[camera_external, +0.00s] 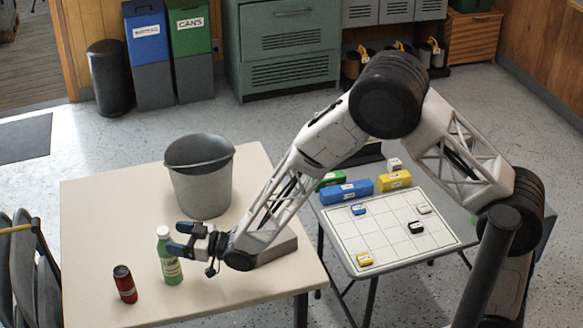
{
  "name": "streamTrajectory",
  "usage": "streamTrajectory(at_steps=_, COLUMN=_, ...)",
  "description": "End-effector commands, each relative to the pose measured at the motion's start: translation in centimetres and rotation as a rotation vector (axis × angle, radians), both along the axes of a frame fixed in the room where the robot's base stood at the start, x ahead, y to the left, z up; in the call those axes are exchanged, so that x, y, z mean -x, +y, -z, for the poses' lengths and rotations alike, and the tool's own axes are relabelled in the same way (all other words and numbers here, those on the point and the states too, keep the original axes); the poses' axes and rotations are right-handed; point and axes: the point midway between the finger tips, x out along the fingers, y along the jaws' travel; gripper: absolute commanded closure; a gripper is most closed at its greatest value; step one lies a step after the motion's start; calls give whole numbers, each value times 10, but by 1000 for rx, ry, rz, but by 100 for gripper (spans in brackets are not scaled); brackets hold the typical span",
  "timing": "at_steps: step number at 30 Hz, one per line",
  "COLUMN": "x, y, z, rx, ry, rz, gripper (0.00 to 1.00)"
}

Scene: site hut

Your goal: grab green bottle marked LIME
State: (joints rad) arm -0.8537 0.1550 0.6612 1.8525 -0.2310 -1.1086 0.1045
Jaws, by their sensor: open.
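The green bottle (171,268) stands upright on the cream table, with a white cap and a pale label whose lettering is too small to read fully. My gripper (179,239) is at the bottle's right side, near its upper part, with its fingers pointing left. The fingers are open. One fingertip overlaps the bottle's edge in the picture, and I cannot tell whether it touches. Nothing is seen held in the gripper.
A grey metal bucket (201,178) stands behind my gripper on the cream table (100,215). A side table with a white grid board (390,232) and coloured blocks is at right. The table's left part is clear.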

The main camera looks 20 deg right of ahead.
Motion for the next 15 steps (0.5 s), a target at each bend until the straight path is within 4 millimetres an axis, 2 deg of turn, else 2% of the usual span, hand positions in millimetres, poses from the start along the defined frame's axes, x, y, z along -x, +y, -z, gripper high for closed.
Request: streamTrajectory(at_steps=15, x=-20, y=38, z=0, rx=0, ry=0, rz=0, gripper=25)
